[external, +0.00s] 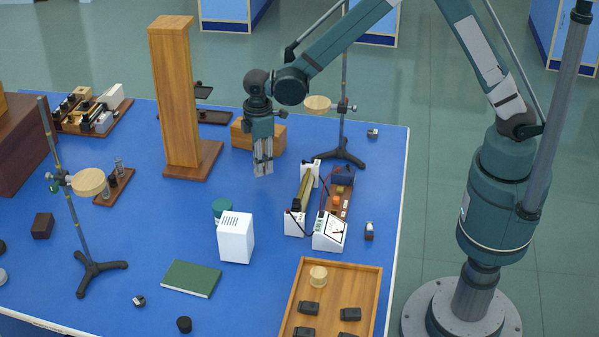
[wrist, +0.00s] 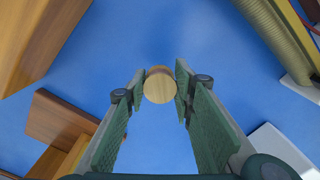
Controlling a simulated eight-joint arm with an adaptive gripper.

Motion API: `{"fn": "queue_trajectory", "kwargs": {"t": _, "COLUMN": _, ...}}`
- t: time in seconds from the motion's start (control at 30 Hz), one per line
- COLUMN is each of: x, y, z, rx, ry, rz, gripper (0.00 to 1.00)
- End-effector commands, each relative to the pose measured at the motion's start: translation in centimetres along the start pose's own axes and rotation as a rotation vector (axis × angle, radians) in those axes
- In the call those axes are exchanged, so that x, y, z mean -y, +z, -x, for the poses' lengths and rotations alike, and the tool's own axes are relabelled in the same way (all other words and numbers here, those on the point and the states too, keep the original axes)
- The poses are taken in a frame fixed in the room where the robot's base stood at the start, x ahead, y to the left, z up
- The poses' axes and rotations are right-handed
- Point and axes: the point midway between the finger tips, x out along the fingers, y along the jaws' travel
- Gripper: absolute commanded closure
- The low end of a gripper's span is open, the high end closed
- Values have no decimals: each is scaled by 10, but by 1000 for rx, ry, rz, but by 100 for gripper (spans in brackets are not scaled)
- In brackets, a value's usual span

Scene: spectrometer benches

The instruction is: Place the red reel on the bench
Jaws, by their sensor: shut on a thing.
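A small round reel (wrist: 160,86) with a tan wooden face and a darker reddish-brown edge sits between my fingertips in the wrist view. My gripper (external: 263,170) is shut on it, and the tips (wrist: 160,92) touch it from both sides. My gripper points straight down over the blue bench (external: 140,228), left of the white-ended coil apparatus. In the external view the reel is too small or hidden to make out between the fingers. I cannot tell whether it touches the bench surface.
A tall wooden pillar (external: 176,95) stands left of my gripper and a wooden block (external: 240,135) behind it. The coil apparatus (external: 303,198) is to the right. A white box (external: 236,240) and a wooden tray (external: 290,300) are in front. Bare blue surface lies below and left.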

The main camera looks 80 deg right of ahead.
Motion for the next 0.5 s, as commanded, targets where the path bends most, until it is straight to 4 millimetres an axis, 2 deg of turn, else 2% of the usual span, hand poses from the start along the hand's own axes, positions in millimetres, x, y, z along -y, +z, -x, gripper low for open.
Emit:
{"fn": "queue_trajectory", "kwargs": {"t": 0.1, "x": 0, "y": 0, "z": -7, "rx": 0, "ry": 0, "rz": 0, "gripper": 84}}
{"fn": "queue_trajectory", "kwargs": {"t": 0.5, "x": 0, "y": 0, "z": -11, "rx": 0, "ry": 0, "rz": 0, "gripper": 84}}
